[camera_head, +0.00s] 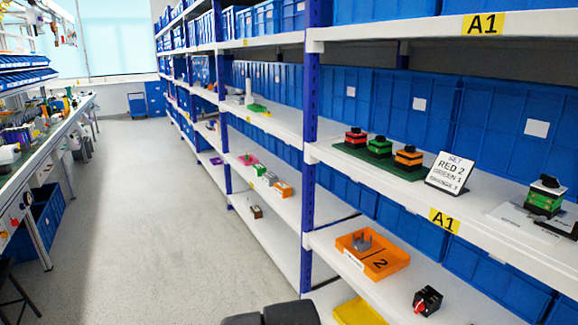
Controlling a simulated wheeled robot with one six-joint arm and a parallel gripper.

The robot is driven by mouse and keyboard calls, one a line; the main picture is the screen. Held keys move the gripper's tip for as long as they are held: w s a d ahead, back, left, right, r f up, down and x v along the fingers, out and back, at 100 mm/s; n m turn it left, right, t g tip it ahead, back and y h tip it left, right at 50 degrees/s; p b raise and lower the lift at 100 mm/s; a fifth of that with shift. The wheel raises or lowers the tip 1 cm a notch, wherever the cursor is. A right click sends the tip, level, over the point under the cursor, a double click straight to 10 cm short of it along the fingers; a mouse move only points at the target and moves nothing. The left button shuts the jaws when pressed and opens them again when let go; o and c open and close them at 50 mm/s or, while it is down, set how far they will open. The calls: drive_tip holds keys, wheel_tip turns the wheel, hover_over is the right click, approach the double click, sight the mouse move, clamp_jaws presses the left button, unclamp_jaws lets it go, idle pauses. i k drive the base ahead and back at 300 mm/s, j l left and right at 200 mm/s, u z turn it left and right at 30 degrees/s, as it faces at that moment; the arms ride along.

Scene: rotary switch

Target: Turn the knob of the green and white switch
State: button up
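The green and white switch (545,199) stands upright at the far right on the middle shelf of the near rack. It has a green body with dark bands, a white layer above and a black knob (549,182) on top. It sits on a white sheet or plate (510,215). The knob's exact angle is too small to tell. My gripper is not in view; only a dark rounded part of my body shows at the bottom edge, well away from the switch.
Red, green and orange switches stand on a green base (350,150) left of a sign (450,172). Below are an orange tray (396,262) and a black box with a red knob (427,300). Blue bins line the shelf's back. A blue upright (309,170) stands left; the aisle floor (150,220) is clear.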

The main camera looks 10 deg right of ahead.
sight(548, 182)
drive_tip(key=z, duration=2.1)
